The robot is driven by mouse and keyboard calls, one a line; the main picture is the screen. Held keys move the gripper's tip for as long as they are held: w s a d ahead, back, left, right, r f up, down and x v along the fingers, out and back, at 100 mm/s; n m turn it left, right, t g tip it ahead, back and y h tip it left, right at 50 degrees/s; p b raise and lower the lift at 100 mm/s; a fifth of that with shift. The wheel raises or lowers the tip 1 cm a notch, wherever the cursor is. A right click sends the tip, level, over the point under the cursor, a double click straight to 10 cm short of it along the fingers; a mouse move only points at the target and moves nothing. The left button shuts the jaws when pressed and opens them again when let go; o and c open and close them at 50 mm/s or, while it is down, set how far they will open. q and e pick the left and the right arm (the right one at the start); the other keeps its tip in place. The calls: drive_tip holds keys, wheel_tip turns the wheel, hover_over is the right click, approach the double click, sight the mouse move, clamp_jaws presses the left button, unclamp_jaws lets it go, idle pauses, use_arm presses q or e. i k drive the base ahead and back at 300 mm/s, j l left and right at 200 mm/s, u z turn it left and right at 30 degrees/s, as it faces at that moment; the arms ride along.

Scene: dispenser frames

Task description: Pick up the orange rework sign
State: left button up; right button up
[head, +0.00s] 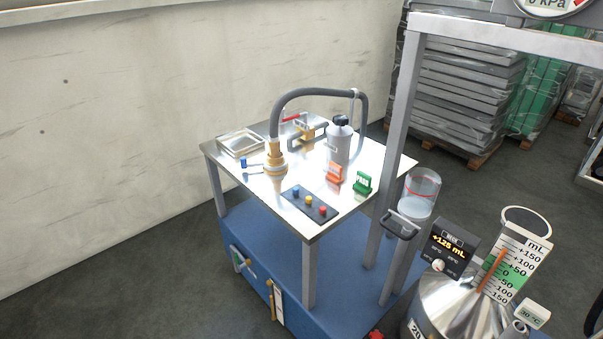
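The orange rework sign (334,174) stands on the shiny metal table top (250,160), right of its middle. A green sign (363,183) stands just to its right, nearer the table's right edge. Lettering on the orange sign is too small to read. A grey bottle with a black cap (339,142) stands behind the orange sign. Neither of my grippers is in the head view, and nothing touches the orange sign.
A brass nozzle (275,160) on a dark hose stands left of the signs. A dark plate with coloured knobs (309,204) lies in front. A grey frame post (396,140) rises at the table's right, near a clear cylinder (420,190) and a steel vessel (440,305).

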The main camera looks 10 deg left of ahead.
sight(334, 173)
drive_tip(key=i+j+z, duration=0.15)
drive_tip(key=j, duration=0.25)
drive_tip(key=i+j+z, duration=0.15)
drive_tip(key=j, duration=0.25)
drive_tip(key=i+j+z, duration=0.15)
drive_tip(key=j, duration=0.3)
drive_tip(key=i+j+z, duration=0.2)
drive_tip(key=j, duration=0.25)
drive_tip(key=j+z, duration=0.15)
drive_tip(key=j, duration=0.3)
